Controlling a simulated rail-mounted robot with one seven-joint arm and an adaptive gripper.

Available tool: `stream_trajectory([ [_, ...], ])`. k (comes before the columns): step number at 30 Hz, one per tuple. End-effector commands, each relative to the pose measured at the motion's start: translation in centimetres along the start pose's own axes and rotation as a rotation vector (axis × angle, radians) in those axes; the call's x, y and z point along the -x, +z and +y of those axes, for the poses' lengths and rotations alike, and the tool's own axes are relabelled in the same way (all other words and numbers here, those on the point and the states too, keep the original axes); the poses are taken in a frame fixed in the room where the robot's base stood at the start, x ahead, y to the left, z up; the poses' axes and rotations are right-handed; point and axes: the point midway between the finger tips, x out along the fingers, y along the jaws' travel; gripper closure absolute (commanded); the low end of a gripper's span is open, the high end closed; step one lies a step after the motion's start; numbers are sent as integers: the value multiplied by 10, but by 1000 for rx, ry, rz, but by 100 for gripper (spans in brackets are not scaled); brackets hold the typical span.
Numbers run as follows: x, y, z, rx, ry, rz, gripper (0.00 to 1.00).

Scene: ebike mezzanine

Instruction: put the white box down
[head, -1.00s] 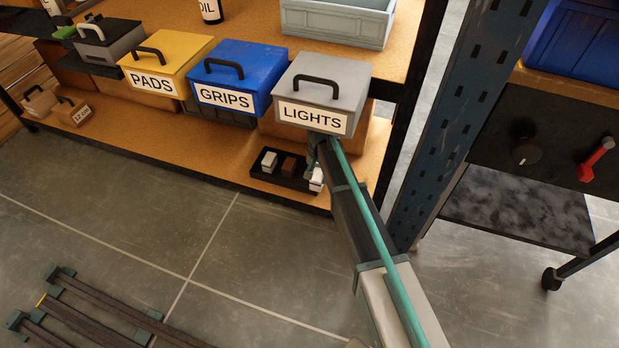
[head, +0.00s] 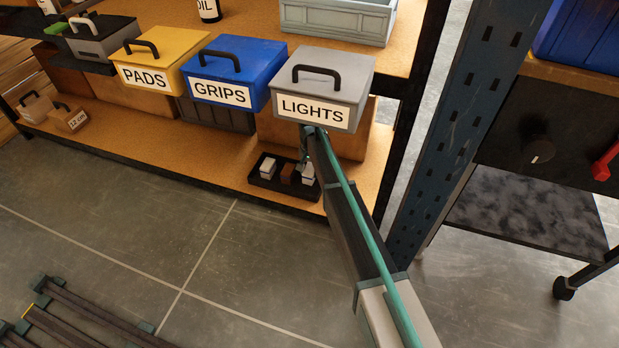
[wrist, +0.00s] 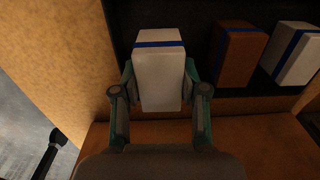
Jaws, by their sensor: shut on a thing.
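The white box (wrist: 161,92) with a blue stripe stands upright between the two fingers of my gripper (wrist: 159,72) in the wrist view, one finger on each side. In the head view my gripper (head: 306,158) reaches under the LIGHTS box, and the held white box (head: 308,174) is at the right end of the black tray (head: 262,184). I cannot tell whether its underside touches the tray floor. A brown box (head: 288,173) and another white box (head: 267,167) stand in the tray, apart from the held box.
The tray is on the lower wooden shelf (head: 225,178). The grey LIGHTS box (head: 345,68) overhangs close above my gripper. Blue GRIPS (head: 250,60) and yellow PADS (head: 165,50) boxes are to its left. A blue rack post (head: 455,110) stands right of my arm.

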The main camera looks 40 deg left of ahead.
Motion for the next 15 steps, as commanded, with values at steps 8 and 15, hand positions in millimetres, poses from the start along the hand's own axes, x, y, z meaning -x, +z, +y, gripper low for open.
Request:
stream_trajectory([
  [8,-38,-5,-3,0,0,1,95],
  [15,-36,-5,-3,0,0,1,95],
])
